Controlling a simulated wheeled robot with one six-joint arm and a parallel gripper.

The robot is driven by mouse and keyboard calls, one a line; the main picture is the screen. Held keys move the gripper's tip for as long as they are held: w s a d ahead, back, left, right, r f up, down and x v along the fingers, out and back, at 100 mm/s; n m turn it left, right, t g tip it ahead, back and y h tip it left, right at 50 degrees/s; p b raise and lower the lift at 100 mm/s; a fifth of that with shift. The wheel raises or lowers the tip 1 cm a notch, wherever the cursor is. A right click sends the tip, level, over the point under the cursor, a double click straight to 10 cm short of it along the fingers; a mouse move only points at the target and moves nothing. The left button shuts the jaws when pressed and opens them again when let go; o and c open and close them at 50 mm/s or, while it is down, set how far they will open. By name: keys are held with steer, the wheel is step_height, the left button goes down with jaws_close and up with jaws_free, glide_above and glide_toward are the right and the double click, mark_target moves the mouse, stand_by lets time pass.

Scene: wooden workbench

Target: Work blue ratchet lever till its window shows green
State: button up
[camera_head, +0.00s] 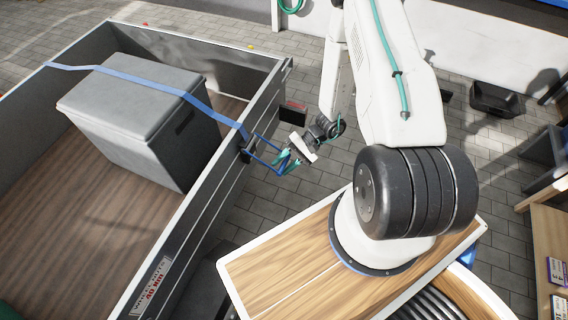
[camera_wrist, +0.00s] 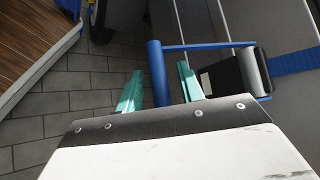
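The blue ratchet lever (camera_head: 262,158) is a thin blue frame standing out from the dark ratchet body (camera_head: 246,152) on the outside of the trailer wall. In the wrist view, the lever's thick blue end bar (camera_wrist: 157,75) lies between the two teal fingers of my gripper (camera_wrist: 158,85), with a gap on each side. My gripper (camera_head: 287,160) is open in the head view too, at the lever's outer end. The dark ratchet body also shows in the wrist view (camera_wrist: 232,78), with a small pale patch on it. No green window is visible.
A blue strap (camera_head: 150,83) runs from the ratchet over a grey box (camera_head: 140,105) in the open trailer (camera_head: 195,215). The trailer's side wall is close to my gripper. Paved floor (camera_head: 255,200) lies below. A black crate (camera_head: 496,99) stands far right.

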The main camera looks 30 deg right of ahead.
steer(key=v, duration=0.8)
steer(key=shift+a, duration=0.1)
